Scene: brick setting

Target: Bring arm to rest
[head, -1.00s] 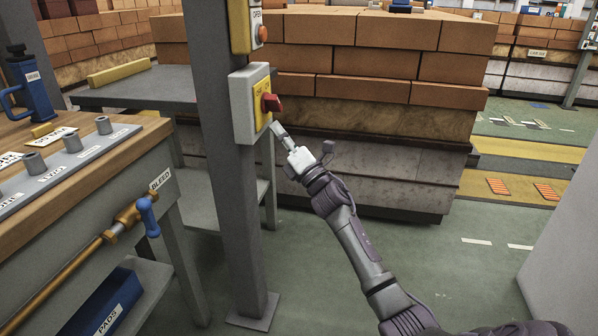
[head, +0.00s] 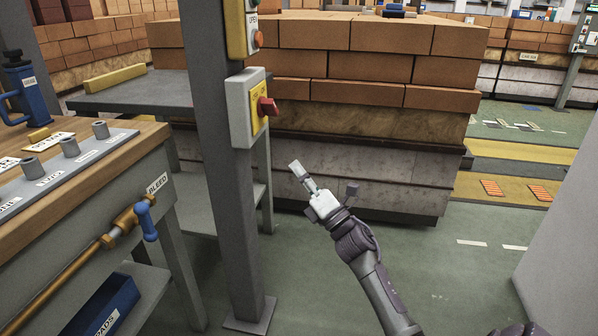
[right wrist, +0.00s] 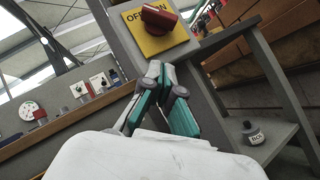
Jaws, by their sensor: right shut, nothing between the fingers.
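My right gripper (head: 299,173) is shut and empty. It hangs in free air to the lower right of the switch box (head: 247,108) on the grey post. The box has a yellow plate and a red rotary knob (head: 267,107). In the right wrist view the knob (right wrist: 158,18) is above and beyond my closed fingertips (right wrist: 160,75), apart from them. My left gripper does not show in either view.
The grey post (head: 220,200) stands between the wooden workbench (head: 80,160) on the left and stacked bricks (head: 380,70) behind. A blue bin (head: 105,305) sits under the bench. A small bottle (right wrist: 252,132) stands on a shelf. Green floor (head: 450,270) is clear at the right.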

